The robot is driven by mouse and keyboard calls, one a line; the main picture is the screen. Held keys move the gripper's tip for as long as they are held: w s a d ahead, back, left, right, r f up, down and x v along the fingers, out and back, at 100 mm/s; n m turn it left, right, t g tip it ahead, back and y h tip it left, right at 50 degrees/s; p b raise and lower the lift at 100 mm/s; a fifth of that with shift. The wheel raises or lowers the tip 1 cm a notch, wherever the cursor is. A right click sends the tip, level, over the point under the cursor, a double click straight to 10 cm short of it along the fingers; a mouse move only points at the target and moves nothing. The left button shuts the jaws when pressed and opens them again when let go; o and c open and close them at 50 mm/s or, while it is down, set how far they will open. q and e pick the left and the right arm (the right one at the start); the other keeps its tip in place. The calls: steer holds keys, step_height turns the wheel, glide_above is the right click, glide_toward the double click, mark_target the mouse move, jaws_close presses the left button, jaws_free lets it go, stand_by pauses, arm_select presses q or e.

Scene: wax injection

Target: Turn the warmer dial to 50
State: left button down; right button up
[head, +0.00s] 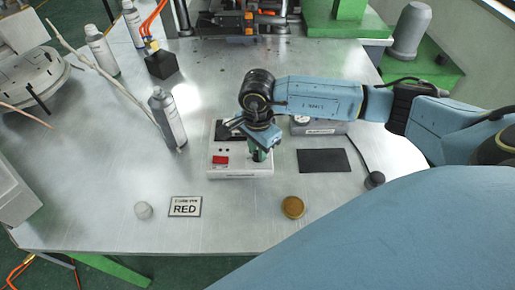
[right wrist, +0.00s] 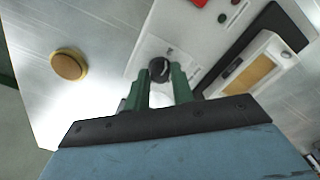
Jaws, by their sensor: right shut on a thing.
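The warmer (head: 239,172) is a white box near the middle of the table, with a red switch (head: 220,160) on its front panel. Its white panel also shows in the right wrist view (right wrist: 185,40). The black dial (right wrist: 159,68) with a light pointer mark sits on that panel. My right gripper (head: 259,154) is over the right part of the warmer and hides the dial in the head view. In the right wrist view its green fingers (right wrist: 160,80) are on both sides of the dial, shut on it. The scale numbers are not readable. My left gripper is out of view.
A dark mat (head: 323,161) lies to the right. A grey spray can (head: 167,118) stands at the left.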

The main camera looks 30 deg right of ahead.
steer(key=m, duration=0.3)
steer(key=shift+b, duration=0.4)
steer(key=m, duration=0.3)
steer(key=shift+m+b, duration=0.3)
steer(key=m, duration=1.1)
steer(key=shift+m, duration=2.7)
steer(key=o, duration=1)
